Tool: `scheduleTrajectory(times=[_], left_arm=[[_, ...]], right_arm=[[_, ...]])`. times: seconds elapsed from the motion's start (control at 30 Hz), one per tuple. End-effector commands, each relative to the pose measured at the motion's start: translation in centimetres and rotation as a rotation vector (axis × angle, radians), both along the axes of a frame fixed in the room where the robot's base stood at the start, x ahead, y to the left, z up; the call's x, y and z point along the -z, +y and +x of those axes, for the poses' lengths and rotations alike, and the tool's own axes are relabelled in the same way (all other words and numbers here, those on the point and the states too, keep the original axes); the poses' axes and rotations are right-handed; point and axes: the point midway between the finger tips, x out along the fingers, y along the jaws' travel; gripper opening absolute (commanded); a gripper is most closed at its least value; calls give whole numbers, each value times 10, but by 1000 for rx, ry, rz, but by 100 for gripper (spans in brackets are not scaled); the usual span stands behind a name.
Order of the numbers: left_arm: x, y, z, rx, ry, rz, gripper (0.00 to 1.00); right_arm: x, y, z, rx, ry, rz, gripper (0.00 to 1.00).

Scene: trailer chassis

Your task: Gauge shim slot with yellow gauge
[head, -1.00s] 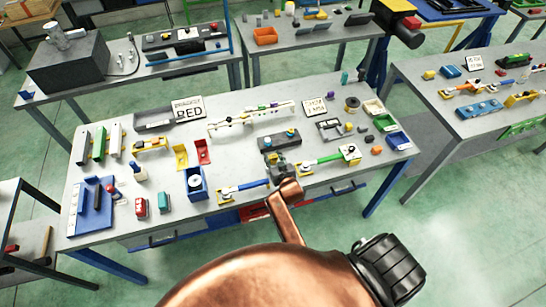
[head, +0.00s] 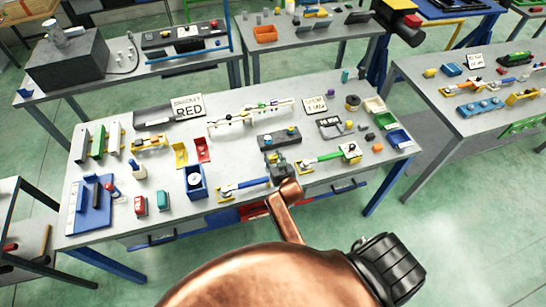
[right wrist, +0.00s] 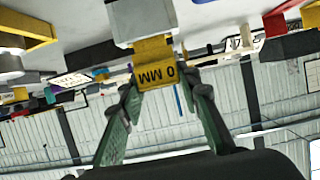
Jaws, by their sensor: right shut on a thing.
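My right gripper (head: 279,168) is over the middle of the workbench, just in front of a dark rack. In the right wrist view its green-padded fingers (right wrist: 165,105) are shut on a yellow gauge (right wrist: 155,68) marked with "0 MM" lettering. A pale grey block (right wrist: 140,20) meets the gauge on its far side; I cannot tell whether the gauge is inside it, touching it or joined to it. In the head view the gauge is too small to make out at the gripper. I cannot identify the shim slot for certain. My left gripper is not in view.
The dark rack (head: 279,139) holds small coloured pieces. Blue-handled (head: 245,186) and green-handled (head: 322,158) fixtures flank the gripper. A blue box (head: 196,184) stands left. A small sign (head: 315,105) and coloured bins (head: 398,139) are farther right. Bare bench shows around these.

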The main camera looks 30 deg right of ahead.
Motion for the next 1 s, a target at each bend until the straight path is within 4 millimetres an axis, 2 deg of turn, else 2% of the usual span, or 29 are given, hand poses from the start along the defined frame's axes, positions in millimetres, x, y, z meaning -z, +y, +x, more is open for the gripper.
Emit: scheduleTrajectory(times=[0.6,1.0], left_arm=[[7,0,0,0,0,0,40],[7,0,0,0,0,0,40]], right_arm=[[12,0,0,0,-1,0,7],[12,0,0,0,-1,0,7]])
